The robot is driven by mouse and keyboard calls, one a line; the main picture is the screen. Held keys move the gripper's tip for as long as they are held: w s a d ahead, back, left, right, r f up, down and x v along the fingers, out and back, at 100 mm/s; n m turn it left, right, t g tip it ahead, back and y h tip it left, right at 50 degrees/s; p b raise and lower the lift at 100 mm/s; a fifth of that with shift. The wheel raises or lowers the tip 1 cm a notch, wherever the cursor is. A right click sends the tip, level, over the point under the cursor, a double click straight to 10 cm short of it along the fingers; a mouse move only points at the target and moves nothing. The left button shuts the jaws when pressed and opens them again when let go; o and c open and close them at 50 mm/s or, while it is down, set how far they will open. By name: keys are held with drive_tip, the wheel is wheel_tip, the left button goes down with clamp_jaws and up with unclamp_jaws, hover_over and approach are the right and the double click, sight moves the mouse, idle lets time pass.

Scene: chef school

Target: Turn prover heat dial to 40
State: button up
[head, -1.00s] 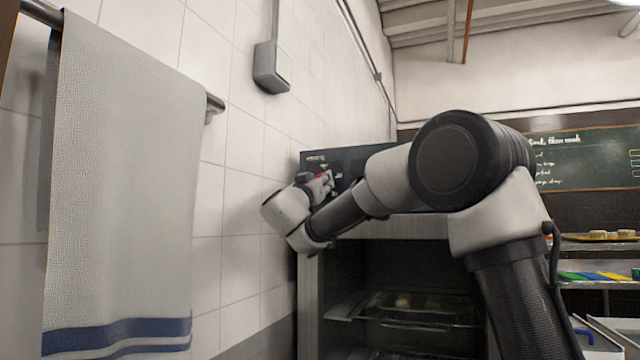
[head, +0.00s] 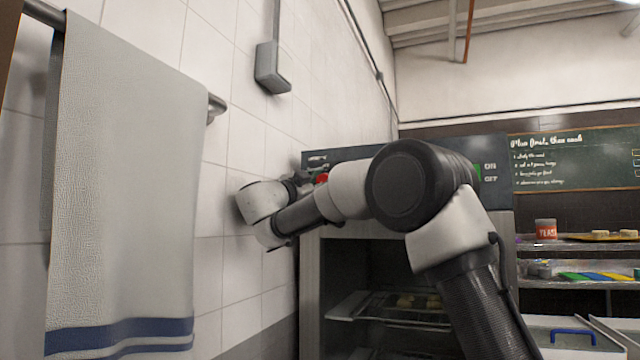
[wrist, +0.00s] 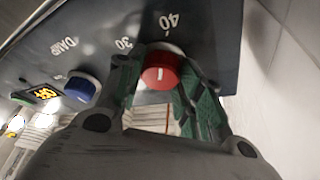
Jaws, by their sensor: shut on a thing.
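The red heat dial (wrist: 160,72) is on the dark prover panel (wrist: 215,30). Its white mark stands roughly upright in the wrist view, below the printed 40 (wrist: 171,20), which appears upside down. The 30 (wrist: 123,43) is to the left. My gripper (wrist: 158,80) is shut on the red dial, one green-padded finger on each side. In the head view the dial (head: 321,178) shows as a small red patch beside my gripper (head: 304,183); my arm hides much of the panel. I cannot tell the mark's exact reading.
A tiled wall (head: 245,150) runs close on the left, with a hanging towel (head: 125,180) nearer. A green switch (head: 477,172) marked ON and OFF is at the panel's right.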

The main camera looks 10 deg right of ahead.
drive_tip(key=shift+m, duration=0.4)
drive_tip(key=o, duration=1)
drive_tip(key=shift+w, duration=0.1)
wheel_tip(320, 180, up, 10)
